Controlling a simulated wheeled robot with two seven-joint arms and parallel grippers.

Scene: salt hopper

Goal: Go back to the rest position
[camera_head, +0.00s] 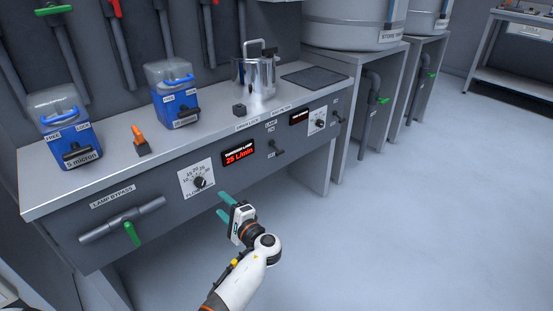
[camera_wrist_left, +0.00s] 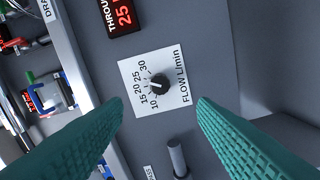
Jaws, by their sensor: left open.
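My left gripper (camera_head: 226,208) is in front of the bench's front panel in the head view, below the flow dial (camera_head: 199,182). Its two teal fingers are apart with nothing between them. In the left wrist view the open left gripper (camera_wrist_left: 160,112) frames the lower part of the view, and the black flow knob (camera_wrist_left: 158,84) on its white plate lies beyond the fingertips, apart from them. The plate reads "FLOW L/min". My right gripper is in neither view.
A red display (camera_head: 239,152) reads 25 L/min. Open floor (camera_head: 400,230) lies right.

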